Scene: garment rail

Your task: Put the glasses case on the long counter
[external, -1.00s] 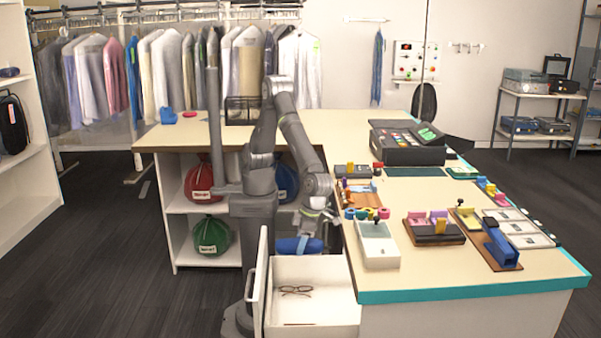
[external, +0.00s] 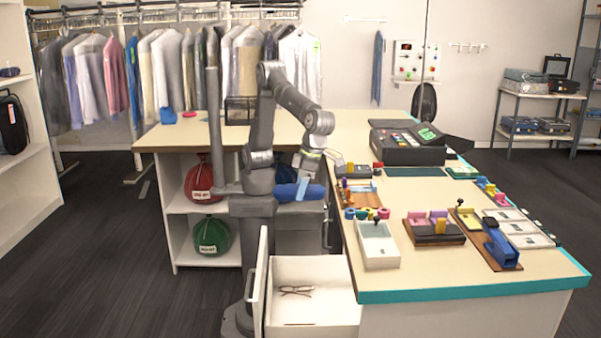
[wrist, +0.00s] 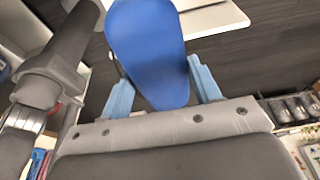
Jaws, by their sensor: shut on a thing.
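The blue glasses case (external: 299,192) hangs in the air above and behind the open drawer, left of the long counter's edge. My gripper (external: 303,187) is shut on it. In the wrist view the case (wrist: 150,50) fills the top middle, between the two light-blue fingers of my gripper (wrist: 163,88). The long counter (external: 400,268) has a pale top with a teal edge and runs along the right. The case is at about the height of the counter top or a little below, and apart from it.
The open white drawer (external: 310,322) holds a pair of glasses (external: 296,290). On the counter stand a white tray (external: 378,246), a brown block tray (external: 436,231), a blue stapler-like tool (external: 502,248) and a cash register (external: 406,147). Bare counter shows along the front edge.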

